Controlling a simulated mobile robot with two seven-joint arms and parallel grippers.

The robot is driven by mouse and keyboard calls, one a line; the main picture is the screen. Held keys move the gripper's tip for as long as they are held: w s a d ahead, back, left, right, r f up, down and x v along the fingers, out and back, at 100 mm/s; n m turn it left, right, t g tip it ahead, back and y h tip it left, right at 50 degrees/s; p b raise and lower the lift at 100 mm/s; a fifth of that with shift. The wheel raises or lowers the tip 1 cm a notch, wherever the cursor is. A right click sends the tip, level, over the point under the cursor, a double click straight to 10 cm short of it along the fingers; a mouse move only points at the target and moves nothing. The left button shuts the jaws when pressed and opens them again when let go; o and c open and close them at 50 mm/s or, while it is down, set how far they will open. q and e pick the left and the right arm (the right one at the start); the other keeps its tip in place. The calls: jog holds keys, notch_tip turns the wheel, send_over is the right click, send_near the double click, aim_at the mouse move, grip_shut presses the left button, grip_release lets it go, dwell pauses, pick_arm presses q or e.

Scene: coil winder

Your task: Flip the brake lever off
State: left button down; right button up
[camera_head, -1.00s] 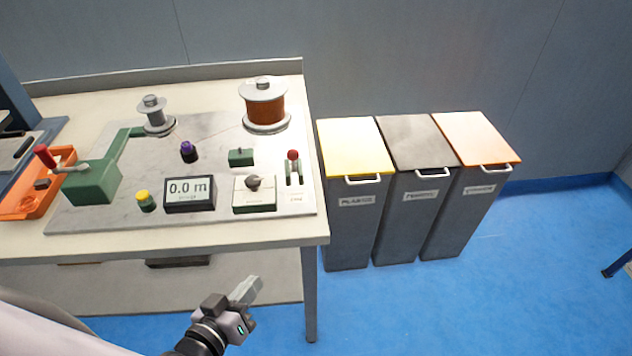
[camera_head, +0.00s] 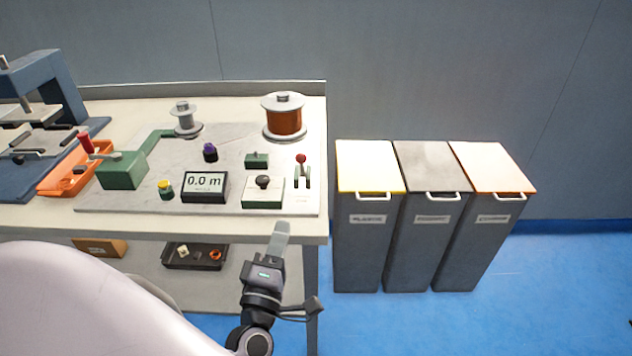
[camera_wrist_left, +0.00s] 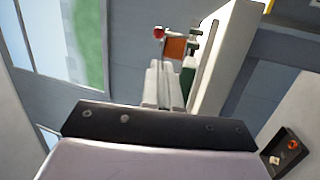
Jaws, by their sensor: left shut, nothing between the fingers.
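The brake lever (camera_head: 301,161) has a red ball on a short grey stem. It stands upright on a pale plate at the right end of the coil winder's grey board. In the left wrist view the red ball (camera_wrist_left: 159,32) shows small, beyond my fingers. My left gripper (camera_head: 281,230) is shut and empty. In the head view it appears in front of the table's front edge, below the lever and apart from it. In the left wrist view its fingers (camera_wrist_left: 163,85) point toward the lever. My right gripper is in neither view.
Left of the lever are a black-knobbed box (camera_head: 263,190), a display reading 0.0 m (camera_head: 205,186) and a copper spool (camera_head: 284,118). Lidded bins (camera_head: 370,240) stand right of the table. A lower shelf holds a dark tray (camera_head: 195,256).

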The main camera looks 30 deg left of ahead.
pick_arm(q)
jog(key=shift+n, duration=0.4)
jog(key=shift+w, duration=0.1)
jog(key=p, duration=0.2)
send_near(299, 162)
jog(key=x, duration=0.7)
jog(key=shift+d+f, duration=0.1)
dwell(0.3)
